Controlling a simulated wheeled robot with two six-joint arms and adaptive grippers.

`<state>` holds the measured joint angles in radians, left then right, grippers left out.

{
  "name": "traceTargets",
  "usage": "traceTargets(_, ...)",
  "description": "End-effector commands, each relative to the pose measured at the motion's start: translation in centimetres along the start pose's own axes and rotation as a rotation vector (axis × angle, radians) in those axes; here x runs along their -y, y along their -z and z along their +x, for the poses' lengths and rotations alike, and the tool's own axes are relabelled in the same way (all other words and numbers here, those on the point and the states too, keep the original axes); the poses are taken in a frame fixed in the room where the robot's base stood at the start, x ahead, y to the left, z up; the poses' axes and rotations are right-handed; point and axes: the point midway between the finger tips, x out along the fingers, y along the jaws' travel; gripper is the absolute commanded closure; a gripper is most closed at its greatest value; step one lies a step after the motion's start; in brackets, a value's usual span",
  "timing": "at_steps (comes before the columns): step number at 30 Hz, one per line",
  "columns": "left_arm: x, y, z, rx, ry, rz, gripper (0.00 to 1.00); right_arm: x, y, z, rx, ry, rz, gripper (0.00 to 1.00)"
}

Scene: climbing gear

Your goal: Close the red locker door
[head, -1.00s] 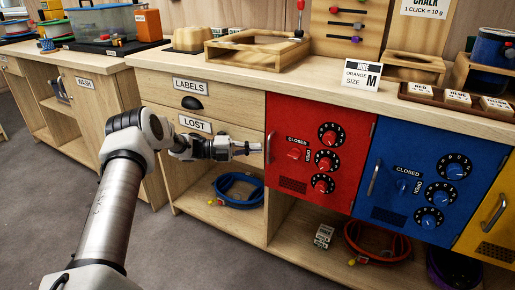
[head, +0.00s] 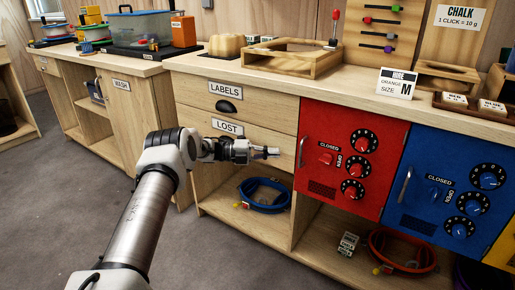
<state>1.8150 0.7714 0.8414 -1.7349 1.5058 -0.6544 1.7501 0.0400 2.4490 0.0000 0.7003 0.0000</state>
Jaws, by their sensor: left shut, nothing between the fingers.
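The red locker door (head: 354,178) is on the cabinet front, right of centre in the head view. It looks flush with the front, with no visible gap at its edges. It has a metal handle (head: 301,152) on its left side, a red knob (head: 325,158) between CLOSED and OPEN labels, and three black dials with red centres. My left gripper (head: 273,152) is shut and empty. It points right, in front of the LOST drawer, with its tips a little left of the handle and seemingly apart from it. My right gripper is out of view.
The blue locker door (head: 440,190) sits to the right with its own handle. The counter (head: 225,78) holds wooden trays and a sign. Grey floor (head: 60,190) is clear at left.

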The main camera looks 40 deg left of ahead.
Motion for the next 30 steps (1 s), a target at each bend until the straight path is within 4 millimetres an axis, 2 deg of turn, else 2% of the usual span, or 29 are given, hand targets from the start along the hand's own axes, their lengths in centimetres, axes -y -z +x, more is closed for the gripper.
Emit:
traceTargets(6,-0.5,-2.5,-2.2,-0.001,-0.004,0.005,1.00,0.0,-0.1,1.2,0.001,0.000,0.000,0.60)
traceTargets(9,-1.2,-3.7,-2.9,0.006,-0.002,0.005,1.00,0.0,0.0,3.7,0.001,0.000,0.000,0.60)
traceTargets(15,-0.7,-4.5,-3.7,0.004,-0.001,0.003,1.00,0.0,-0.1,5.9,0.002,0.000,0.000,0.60)
traceTargets(30,0.1,-4.5,-3.8,0.000,0.000,0.000,1.00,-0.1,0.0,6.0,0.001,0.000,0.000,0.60)
